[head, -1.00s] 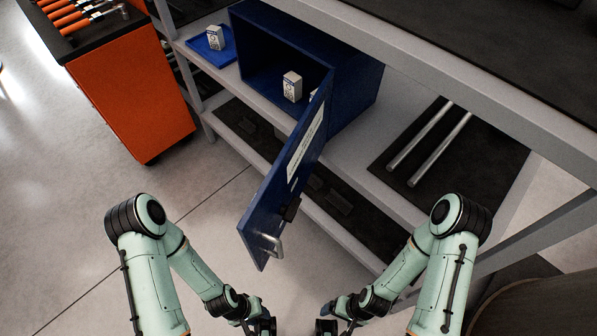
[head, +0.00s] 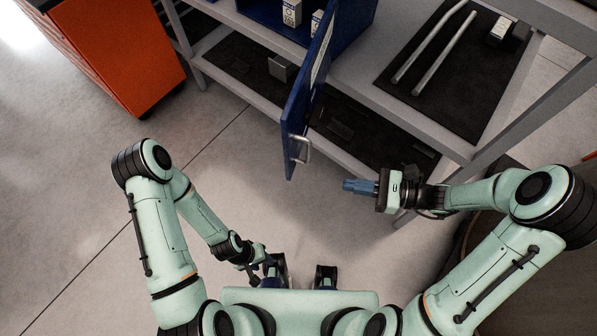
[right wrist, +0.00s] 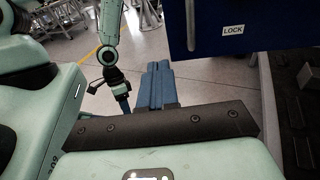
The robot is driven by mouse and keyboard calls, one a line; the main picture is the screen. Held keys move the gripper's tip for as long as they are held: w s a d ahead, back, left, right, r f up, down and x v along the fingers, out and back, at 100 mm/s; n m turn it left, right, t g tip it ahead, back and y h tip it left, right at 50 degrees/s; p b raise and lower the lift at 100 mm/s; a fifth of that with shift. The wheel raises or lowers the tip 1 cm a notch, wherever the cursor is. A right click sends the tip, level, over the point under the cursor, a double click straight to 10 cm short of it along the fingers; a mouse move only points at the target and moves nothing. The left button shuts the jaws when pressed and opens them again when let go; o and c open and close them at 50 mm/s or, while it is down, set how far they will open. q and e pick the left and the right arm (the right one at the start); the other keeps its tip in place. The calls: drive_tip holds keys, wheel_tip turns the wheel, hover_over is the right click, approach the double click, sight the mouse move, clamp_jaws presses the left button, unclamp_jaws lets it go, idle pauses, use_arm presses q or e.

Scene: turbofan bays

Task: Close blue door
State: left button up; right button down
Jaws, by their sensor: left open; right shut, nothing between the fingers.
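The blue door (head: 306,95) stands swung open from the front of the blue cabinet (head: 352,25) on the shelf. Its metal handle (head: 300,150) is near the free edge. My right gripper (head: 352,186) is shut and empty, to the right of the handle and apart from it. In the right wrist view the shut fingers (right wrist: 158,84) point forward, with the door (right wrist: 255,14) and its LOCK label above right. My left gripper (head: 272,266) is open and low in front of my base, away from the door.
Small white boxes (head: 291,13) are in the cabinet. Two metal rods (head: 432,48) lie on a dark mat right of it. The grey shelf edge (head: 240,88) runs below the door. An orange cart (head: 125,60) stands left. The floor left of the door is clear.

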wheel_tip(320, 180, up, 3)
drive_tip(key=t+y, duration=0.1)
drive_tip(key=p, duration=0.1)
approach(291, 157)
drive_tip(key=shift+m, duration=0.4)
drive_tip(key=x, duration=0.6)
drive_tip(key=shift+a+r, duration=0.2)
drive_tip(key=shift+a, duration=0.2)
drive_tip(key=shift+a+t, duration=0.15)
drive_tip(key=shift+t, duration=0.25)
